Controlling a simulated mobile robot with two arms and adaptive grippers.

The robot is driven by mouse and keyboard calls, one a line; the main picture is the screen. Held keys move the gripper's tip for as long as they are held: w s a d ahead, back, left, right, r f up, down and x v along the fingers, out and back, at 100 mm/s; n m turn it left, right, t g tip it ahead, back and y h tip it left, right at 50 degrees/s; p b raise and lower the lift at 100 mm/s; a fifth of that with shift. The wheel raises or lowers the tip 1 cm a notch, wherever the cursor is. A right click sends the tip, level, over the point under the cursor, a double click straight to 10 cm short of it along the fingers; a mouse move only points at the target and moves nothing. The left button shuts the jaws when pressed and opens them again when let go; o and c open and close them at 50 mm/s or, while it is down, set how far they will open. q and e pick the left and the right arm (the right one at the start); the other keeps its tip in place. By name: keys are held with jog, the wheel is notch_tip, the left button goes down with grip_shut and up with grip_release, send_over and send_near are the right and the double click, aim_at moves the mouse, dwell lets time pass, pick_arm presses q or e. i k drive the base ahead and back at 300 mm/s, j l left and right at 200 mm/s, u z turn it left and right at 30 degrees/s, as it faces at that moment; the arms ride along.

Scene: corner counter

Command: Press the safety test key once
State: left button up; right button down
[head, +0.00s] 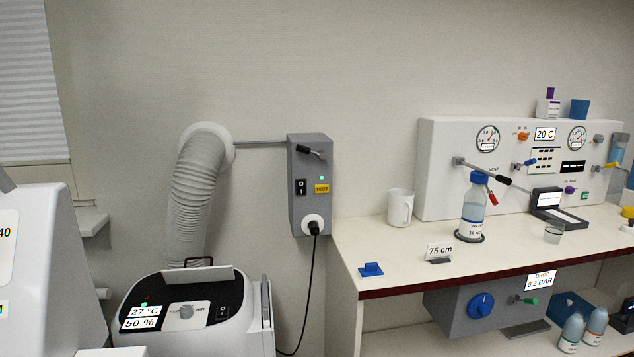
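A grey wall box (309,150) hangs on the back wall, left of the counter. On its front is a small yellow key (321,188) with dark lettering that seems to read TEST. A small green light (321,178) glows just above it. A black rocker switch (301,187) sits to its left, and a black-handled lever (310,151) is higher up. A black plug (314,227) is in the round socket at the bottom of the box. Neither of my grippers shows in the head view, and nothing covers the yellow key.
A white appliance (190,312) with a ribbed hose (197,180) stands below left of the box. A black cable (307,290) hangs down from the plug. The counter (400,262) begins to the right, with a mug (400,207), a bottle (473,208) and a gauge panel (440,150).

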aim_at(324, 188)
jog(key=i+l+u, duration=0.1)
jog(key=i+l, duration=0.15)
jog(key=i+l+u, duration=0.1)
jog(key=i+l, duration=0.15)
jog(key=l, duration=0.15)
jog(key=i+l+u, duration=0.15)
jog(key=l, duration=0.25)
jog(key=i, duration=0.1)
